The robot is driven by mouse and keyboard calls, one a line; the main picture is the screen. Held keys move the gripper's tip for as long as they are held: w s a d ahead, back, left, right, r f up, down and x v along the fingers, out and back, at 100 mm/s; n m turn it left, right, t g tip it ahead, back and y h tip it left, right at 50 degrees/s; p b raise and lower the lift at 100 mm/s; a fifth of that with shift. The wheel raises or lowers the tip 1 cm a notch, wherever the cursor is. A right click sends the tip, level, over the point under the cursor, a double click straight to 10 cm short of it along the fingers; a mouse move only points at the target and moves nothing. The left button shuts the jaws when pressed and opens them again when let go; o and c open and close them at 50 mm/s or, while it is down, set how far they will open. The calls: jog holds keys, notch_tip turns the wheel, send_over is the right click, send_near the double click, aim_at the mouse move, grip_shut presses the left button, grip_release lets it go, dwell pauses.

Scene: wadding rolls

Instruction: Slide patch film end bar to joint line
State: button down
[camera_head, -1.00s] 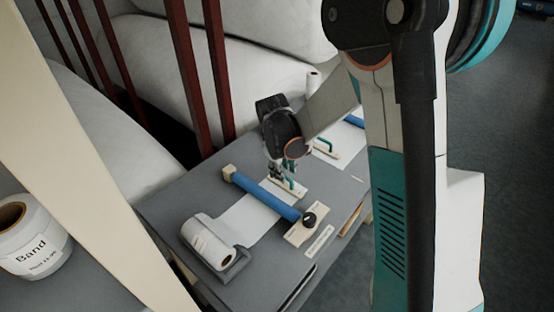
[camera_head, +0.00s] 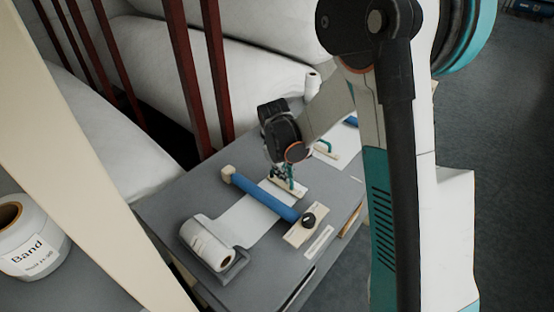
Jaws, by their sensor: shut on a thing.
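My gripper (camera_head: 284,174) points down over the grey table (camera_head: 172,208) and is shut on the green handle of a pale end bar (camera_head: 290,188). The bar lies at the far end of a white film strip (camera_head: 240,222). The strip runs from a white film roll (camera_head: 204,242) in a grey holder and passes under a blue roller bar (camera_head: 262,197). The grip itself is small and partly hidden by the fingers. I cannot make out a joint line.
A pale block with a black knob (camera_head: 308,220) sits at the blue bar's right end. A second green-handled bar (camera_head: 325,150) lies behind my gripper. Dark red posts (camera_head: 216,75) and large white rolls (camera_head: 150,60) stand behind the table. A "Band" roll (camera_head: 30,245) is at left.

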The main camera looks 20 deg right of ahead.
jog(key=w+d, duration=0.2)
jog(key=d, duration=0.2)
jog(key=w+d, duration=0.3)
jog(key=d, duration=0.1)
jog(key=w+d+b, duration=0.1)
jog(key=w+d, duration=0.2)
jog(key=d, duration=0.1)
jog(key=shift+w+d, duration=0.15)
jog(key=shift+w, duration=0.05)
jog(key=c, duration=1.8)
grip_release()
jog(key=shift+o, duration=0.7)
jog(key=shift+w+d+f, duration=0.1)
jog(key=shift+w+f, duration=0.1)
jog(key=shift+w, duration=0.05)
jog(key=shift+s+r, duration=0.1)
jog(key=shift+s, duration=0.05)
notch_tip(320, 180, up, 12)
jog(key=s+a, duration=0.1)
jog(key=a, duration=0.1)
jog(key=shift+s, duration=0.15)
